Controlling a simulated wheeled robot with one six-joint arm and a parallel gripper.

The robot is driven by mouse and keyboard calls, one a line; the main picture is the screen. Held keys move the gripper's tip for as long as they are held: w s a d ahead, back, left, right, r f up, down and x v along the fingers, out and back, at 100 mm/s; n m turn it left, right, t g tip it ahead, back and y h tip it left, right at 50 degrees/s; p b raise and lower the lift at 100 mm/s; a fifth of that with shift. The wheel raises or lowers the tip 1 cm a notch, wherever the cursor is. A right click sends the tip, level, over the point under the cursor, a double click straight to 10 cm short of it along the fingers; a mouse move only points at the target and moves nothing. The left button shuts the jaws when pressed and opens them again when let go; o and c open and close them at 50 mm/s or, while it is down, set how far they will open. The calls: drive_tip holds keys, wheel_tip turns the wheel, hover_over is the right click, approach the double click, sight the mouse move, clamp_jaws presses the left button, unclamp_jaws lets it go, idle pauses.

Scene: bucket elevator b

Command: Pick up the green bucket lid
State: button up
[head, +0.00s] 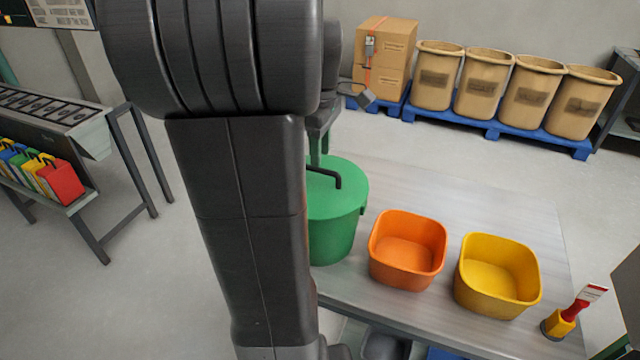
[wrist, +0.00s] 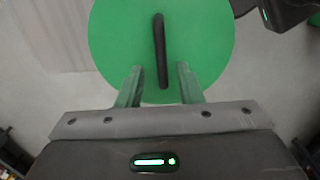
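The green bucket lid (head: 346,198) sits on the green bucket (head: 336,240) on the table, its left part hidden behind my arm. A dark bar handle (head: 335,176) stands on top of it. In the wrist view the round lid (wrist: 205,40) fills the upper middle, with the handle (wrist: 160,45) running nearly upright in the picture. My gripper (wrist: 160,68) is open and empty, pointing at the lid, with one finger on each side of the handle's lower end. I cannot tell whether the fingers touch the lid. In the head view my arm hides most of the gripper.
An orange tub (head: 408,250) and a yellow tub (head: 497,276) stand right of the bucket on the grey table (head: 480,205). Several brown barrels (head: 486,82) and boxes (head: 385,60) stand behind on blue pallets.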

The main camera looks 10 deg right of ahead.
wheel_tip(320, 180, down, 6)
drive_tip(key=shift+a+r, duration=0.1)
drive_tip(key=shift+a, duration=0.05)
idle(0.3)
clamp_jaws()
